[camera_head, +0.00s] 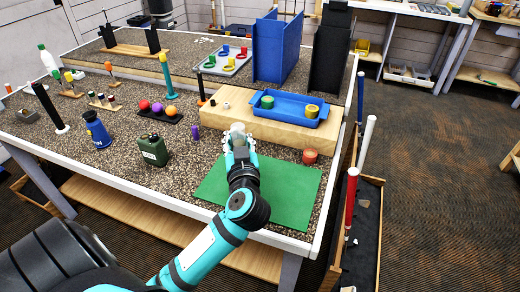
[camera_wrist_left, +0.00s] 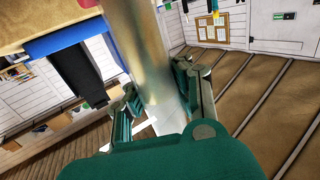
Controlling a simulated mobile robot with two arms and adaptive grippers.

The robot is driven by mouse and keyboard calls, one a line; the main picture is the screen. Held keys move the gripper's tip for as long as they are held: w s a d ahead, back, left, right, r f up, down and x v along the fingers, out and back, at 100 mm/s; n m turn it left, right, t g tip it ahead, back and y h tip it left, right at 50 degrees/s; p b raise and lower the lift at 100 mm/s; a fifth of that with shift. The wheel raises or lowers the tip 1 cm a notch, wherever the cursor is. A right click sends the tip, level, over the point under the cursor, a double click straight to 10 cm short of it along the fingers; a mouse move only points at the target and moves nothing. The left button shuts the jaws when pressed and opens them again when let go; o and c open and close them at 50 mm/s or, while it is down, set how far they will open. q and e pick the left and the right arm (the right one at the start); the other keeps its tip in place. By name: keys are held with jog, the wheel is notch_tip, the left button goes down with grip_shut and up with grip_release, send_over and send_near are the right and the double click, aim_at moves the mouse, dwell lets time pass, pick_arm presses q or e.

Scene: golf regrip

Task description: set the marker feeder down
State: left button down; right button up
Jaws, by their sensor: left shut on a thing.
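My left gripper (camera_head: 238,142) is over the far left part of the green mat (camera_head: 282,190), close to the front of the wooden block. It is shut on the marker feeder (camera_head: 238,128), a pale grey cylinder whose top shows above the fingers. In the left wrist view the marker feeder (camera_wrist_left: 141,45) is a shiny metallic tube standing between the two fingers (camera_wrist_left: 160,100). Its lower end is hidden by the gripper in the head view, so I cannot tell whether it touches the mat. My right gripper is not in view.
A wooden block (camera_head: 215,114) with a blue tray (camera_head: 325,120) lies behind the gripper. A dark green canister (camera_head: 153,150) and a blue bottle (camera_head: 97,130) stand left. The mat's right part is clear.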

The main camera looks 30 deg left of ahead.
pick_arm(q)
jog(key=w+d+f, duration=0.3)
jog(key=w+f, duration=0.1)
jog(key=shift+d+b, duration=0.3)
jog(key=shift+b, duration=0.1)
jog(key=c, duration=1.2)
grip_release()
jog(key=shift+f, duration=0.1)
jog(key=v, duration=1.2)
jog(key=shift+s+b, duration=0.1)
jog(key=shift+b, duration=0.2)
